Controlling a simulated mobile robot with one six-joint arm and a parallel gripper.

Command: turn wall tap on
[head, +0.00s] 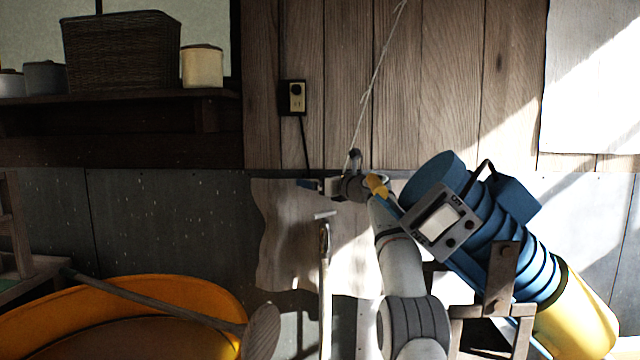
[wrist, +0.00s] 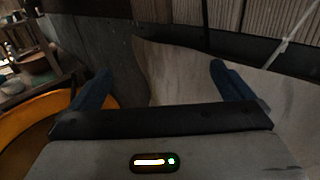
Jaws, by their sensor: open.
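I cannot clearly make out the wall tap in either view. A small pale metal piece (head: 325,214) shows above an upright pale stick in the head view; I cannot tell whether it is part of a tap. My gripper (head: 310,185) is in front of the wall, at the top of a pale wavy-edged sheet (head: 280,235), pointing left. In the wrist view my gripper (wrist: 163,88) has its two blue fingers wide apart with nothing between them. The sheet (wrist: 185,75) lies beyond the fingers there.
A large orange tub (head: 190,290) stands at lower left, with a long wooden handle (head: 150,300) across it. A shelf (head: 120,115) holds a basket (head: 120,50) and pots. A blue and yellow machine (head: 480,220) leans at right. A cord (head: 375,75) hangs above my gripper.

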